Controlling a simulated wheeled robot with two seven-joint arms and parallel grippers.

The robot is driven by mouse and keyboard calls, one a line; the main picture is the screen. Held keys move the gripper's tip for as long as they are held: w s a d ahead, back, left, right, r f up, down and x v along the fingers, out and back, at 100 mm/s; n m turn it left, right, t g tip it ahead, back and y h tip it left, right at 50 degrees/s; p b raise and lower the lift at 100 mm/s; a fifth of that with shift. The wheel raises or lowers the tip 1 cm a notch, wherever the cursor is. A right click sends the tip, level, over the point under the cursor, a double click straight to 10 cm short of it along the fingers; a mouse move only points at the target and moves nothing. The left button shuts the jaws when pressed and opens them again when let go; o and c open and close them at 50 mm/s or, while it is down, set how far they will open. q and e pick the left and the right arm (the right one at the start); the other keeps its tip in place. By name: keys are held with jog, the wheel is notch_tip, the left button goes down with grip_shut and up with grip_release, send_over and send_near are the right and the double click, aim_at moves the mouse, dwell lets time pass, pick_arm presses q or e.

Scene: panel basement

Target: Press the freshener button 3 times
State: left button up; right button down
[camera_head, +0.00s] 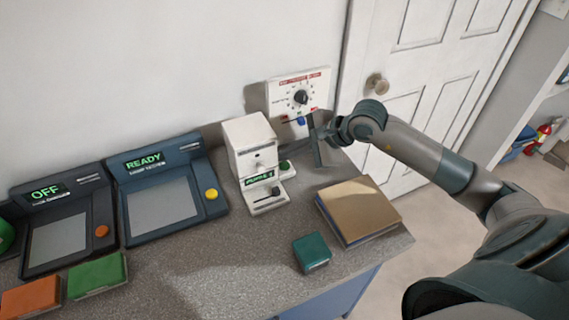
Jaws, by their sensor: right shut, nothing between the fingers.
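A white box-shaped device (252,150) stands on the counter against the wall, with a small green label on its front and a green button (285,166) at its right side. Its label is too small to read surely, so I cannot tell whether it is the freshener. A white wall panel (283,97) behind it has a black dial (300,97) and a small blue button (301,121). My right gripper (318,145) is shut and empty, just right of the panel's lower edge and above the counter. It appears apart from the green button. My left gripper is out of view.
Left on the counter (215,270) are a console reading READY (160,205), one reading OFF (62,240), and green (97,275) and orange (32,298) blocks. A tan-covered book or box (357,208) and a teal block (312,252) lie nearer. A white door (430,85) stands right.

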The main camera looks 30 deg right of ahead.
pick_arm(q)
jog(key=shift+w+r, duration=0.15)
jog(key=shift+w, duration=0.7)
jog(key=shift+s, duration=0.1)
